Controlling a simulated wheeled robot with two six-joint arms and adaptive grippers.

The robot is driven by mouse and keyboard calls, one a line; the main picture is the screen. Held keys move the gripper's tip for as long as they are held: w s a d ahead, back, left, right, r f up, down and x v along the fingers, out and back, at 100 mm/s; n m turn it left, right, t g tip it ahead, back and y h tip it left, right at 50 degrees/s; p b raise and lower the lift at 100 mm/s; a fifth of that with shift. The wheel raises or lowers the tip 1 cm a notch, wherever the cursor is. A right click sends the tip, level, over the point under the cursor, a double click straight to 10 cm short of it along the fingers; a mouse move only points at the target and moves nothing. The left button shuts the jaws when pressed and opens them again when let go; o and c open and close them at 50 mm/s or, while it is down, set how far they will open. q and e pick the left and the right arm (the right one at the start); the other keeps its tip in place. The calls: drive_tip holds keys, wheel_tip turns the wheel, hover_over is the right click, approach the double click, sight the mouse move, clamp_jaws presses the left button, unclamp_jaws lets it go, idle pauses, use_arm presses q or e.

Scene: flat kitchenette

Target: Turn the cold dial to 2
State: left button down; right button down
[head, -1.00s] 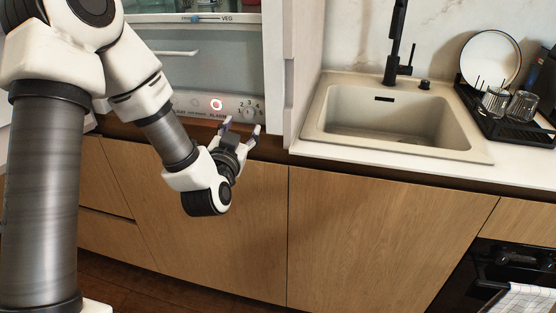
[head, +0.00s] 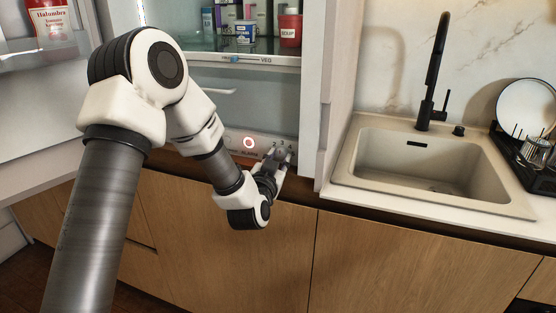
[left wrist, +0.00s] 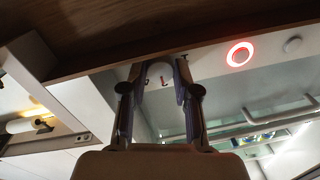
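The cold dial (left wrist: 161,76) is a pale round knob with a small red mark, seen upside down in the left wrist view on the fridge's control panel. My left gripper (left wrist: 160,70) is open, with one finger on each side of the dial. Whether the fingers touch it I cannot tell. In the head view the left gripper (head: 279,156) is at the right end of the panel (head: 232,143) and covers most of the dial, so its setting cannot be read there. My right gripper is not in view.
A red-lit ring button (head: 248,142) is left of the dial. The fridge's right side wall (head: 312,100) stands close beside the gripper. Wooden cabinet fronts (head: 245,255) lie below. A sink (head: 430,165) and dish rack (head: 530,150) are to the right.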

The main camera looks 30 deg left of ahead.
use_arm(q)
drive_tip(key=shift+n, duration=0.4)
drive_tip(key=n+b, duration=0.1)
drive_tip(key=n, duration=0.2)
drive_tip(key=shift+f, duration=0.1)
drive_tip(key=n+b, duration=0.1)
drive_tip(key=n, duration=0.1)
drive_tip(key=n+b, duration=0.1)
drive_tip(key=n, duration=0.1)
drive_tip(key=shift+d+n+g+h, duration=0.1)
drive_tip(key=shift+n+g+h, duration=0.2)
idle(0.3)
drive_tip(key=c, duration=0.8)
unclamp_jaws()
drive_tip(key=shift+c, duration=0.2)
drive_tip(key=v, duration=0.7)
drive_tip(key=shift+s, duration=0.2)
